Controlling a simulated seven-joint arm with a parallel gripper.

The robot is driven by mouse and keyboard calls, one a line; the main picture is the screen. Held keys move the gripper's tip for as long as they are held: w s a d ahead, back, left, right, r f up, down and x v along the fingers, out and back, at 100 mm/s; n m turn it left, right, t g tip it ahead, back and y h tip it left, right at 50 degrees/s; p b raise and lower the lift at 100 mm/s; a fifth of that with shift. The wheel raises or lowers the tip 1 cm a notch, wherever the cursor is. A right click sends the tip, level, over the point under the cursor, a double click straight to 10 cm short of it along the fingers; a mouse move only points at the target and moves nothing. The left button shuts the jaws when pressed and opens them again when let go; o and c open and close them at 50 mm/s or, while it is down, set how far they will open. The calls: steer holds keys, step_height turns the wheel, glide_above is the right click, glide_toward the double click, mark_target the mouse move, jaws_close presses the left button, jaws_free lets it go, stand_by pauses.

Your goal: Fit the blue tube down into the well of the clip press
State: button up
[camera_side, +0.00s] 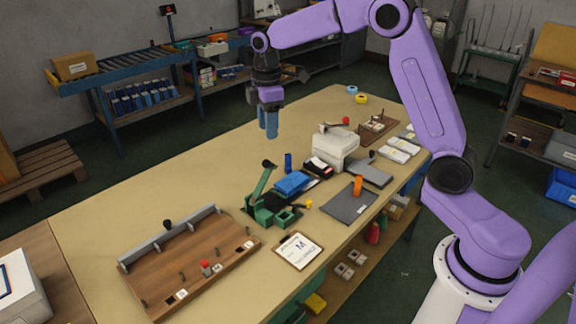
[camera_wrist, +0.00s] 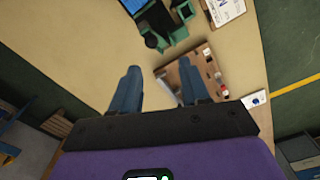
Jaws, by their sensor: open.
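The blue tube (camera_side: 288,160) stands upright on the table, just behind a blue flat item. The green clip press (camera_side: 262,198) stands in front of it, with a raised lever topped by a dark knob. The press also shows at the top of the wrist view (camera_wrist: 166,22). I cannot make out the inside of its well. My gripper (camera_side: 268,134) is open and empty, pointing down above the table, behind and left of the tube in the side view. Its two blue fingers are apart in the wrist view (camera_wrist: 159,68). I cannot make out the tube there.
A blue flat item (camera_side: 292,183) lies beside the press. A brown board (camera_side: 200,262) with pegs is at the front left, and a clipboard (camera_side: 298,250) lies in front. An orange cylinder (camera_side: 357,185) stands on a grey mat (camera_side: 345,207). The table's left middle is clear.

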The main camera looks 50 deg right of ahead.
steer(key=w+d+f, duration=0.2)
steer(key=w+d, duration=0.4)
steer(key=d, duration=0.2)
glide_above(288, 154)
step_height(288, 154, down, 3)
step_height(288, 154, down, 17)
steer(key=shift+r, duration=0.1)
steer(key=shift+c, duration=0.4)
jaws_close()
